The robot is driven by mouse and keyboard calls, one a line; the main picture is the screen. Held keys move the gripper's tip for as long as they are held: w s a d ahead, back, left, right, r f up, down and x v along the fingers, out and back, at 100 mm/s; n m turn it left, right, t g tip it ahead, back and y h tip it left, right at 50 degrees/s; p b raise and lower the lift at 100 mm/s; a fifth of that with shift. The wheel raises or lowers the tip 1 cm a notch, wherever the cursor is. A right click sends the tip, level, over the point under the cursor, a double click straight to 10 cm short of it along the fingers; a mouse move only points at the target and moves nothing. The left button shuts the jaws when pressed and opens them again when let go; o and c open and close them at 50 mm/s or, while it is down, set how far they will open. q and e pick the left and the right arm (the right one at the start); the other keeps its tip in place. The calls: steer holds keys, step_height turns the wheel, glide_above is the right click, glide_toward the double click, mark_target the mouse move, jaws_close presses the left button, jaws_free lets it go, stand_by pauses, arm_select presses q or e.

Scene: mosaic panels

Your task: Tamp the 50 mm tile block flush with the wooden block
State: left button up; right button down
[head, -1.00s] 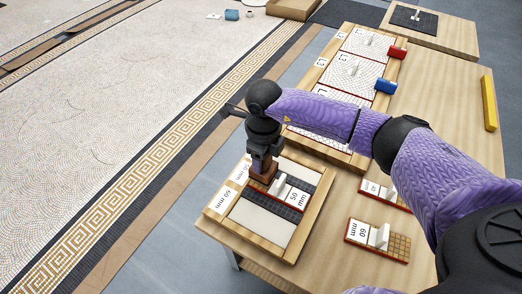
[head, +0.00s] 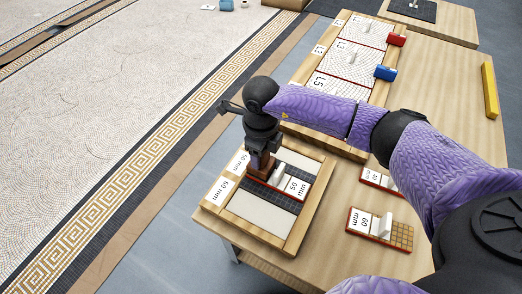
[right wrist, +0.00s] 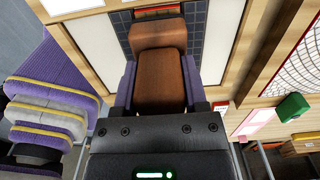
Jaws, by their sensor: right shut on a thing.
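My right gripper (head: 261,160) points down over the wooden tray (head: 308,205) and is shut on a brown wooden block (right wrist: 158,80). In the right wrist view my purple fingers clasp the block on both sides. The 50 mm tile block (head: 296,188), with a white label, a pale upright handle and a red edge, lies in the tray's dark strip. The wooden block is at the tile block's left end in the head view. Whether they touch, and the tile's height, I cannot tell. In the right wrist view the wooden block partly hides the strip. My left gripper is not in view.
A 60 mm tile block (head: 379,227) and another labelled tile block (head: 380,181) lie on the table right of the tray. A panel rack (head: 340,85) with red and blue handled things stands behind. A yellow bar (head: 490,90) lies far right.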

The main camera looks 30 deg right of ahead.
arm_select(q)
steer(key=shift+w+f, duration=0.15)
arm_select(e)
steer(key=shift+f, duration=0.1)
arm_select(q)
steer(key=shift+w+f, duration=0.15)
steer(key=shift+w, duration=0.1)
arm_select(e)
steer(key=shift+f, duration=0.15)
